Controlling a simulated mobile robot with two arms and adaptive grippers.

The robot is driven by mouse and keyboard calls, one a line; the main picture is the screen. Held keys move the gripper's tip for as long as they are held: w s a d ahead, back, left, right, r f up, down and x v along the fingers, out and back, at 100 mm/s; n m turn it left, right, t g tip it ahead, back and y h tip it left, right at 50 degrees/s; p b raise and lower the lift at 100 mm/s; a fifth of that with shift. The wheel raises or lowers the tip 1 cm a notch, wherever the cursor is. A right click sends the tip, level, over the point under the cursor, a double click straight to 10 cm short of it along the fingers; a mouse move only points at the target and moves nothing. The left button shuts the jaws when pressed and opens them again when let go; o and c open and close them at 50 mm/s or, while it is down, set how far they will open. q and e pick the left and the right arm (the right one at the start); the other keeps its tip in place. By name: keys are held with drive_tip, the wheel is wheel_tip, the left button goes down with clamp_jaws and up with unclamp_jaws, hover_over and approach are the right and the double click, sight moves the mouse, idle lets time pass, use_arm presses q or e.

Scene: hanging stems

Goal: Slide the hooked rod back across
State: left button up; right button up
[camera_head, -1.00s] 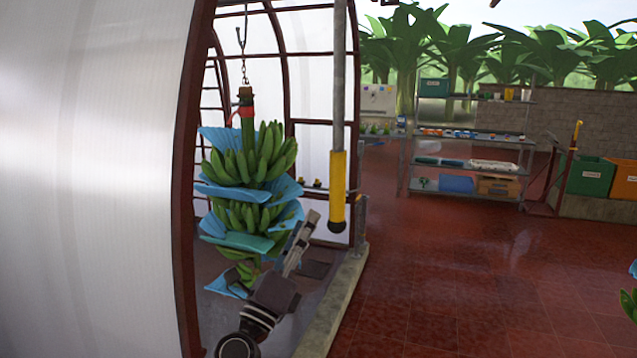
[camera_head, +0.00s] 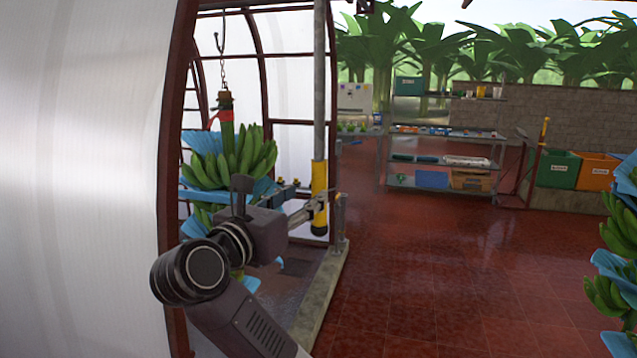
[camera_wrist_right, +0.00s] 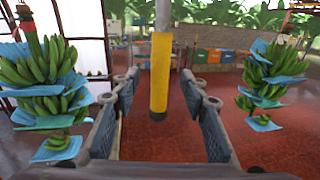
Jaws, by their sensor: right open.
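The rod is a grey pole (camera_head: 319,90) hanging down beside the doorway, with a yellow grip (camera_head: 319,183) and a dark lower tip. Its upper end and hook are out of view. My right gripper (camera_head: 318,206) is at the level of the yellow grip in the head view. In the right wrist view the open fingers (camera_wrist_right: 160,88) stand on either side of the yellow grip (camera_wrist_right: 160,60), with gaps at both sides. How deep the grip sits between the fingers is hard to tell. My left gripper is not in view.
A banana bunch (camera_head: 235,160) with blue sheets hangs on a chain left of the rod, partly behind my right arm. Another bunch (camera_head: 618,240) hangs at the right edge. A concrete kerb (camera_head: 325,290) runs below. Shelves (camera_head: 445,160) stand farther back; the red floor between is clear.

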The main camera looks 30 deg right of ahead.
sight(316, 188)
drive_tip(key=p+x, duration=0.2)
drive_tip(key=x, duration=0.4)
drive_tip(key=shift+r+p, duration=0.1)
drive_tip(key=shift+p, duration=0.3)
drive_tip(key=shift+w+d, duration=0.25)
drive_tip(key=shift+d, duration=0.3)
drive_tip(key=shift+w, duration=0.1)
drive_tip(key=shift+c, duration=0.4)
clamp_jaws()
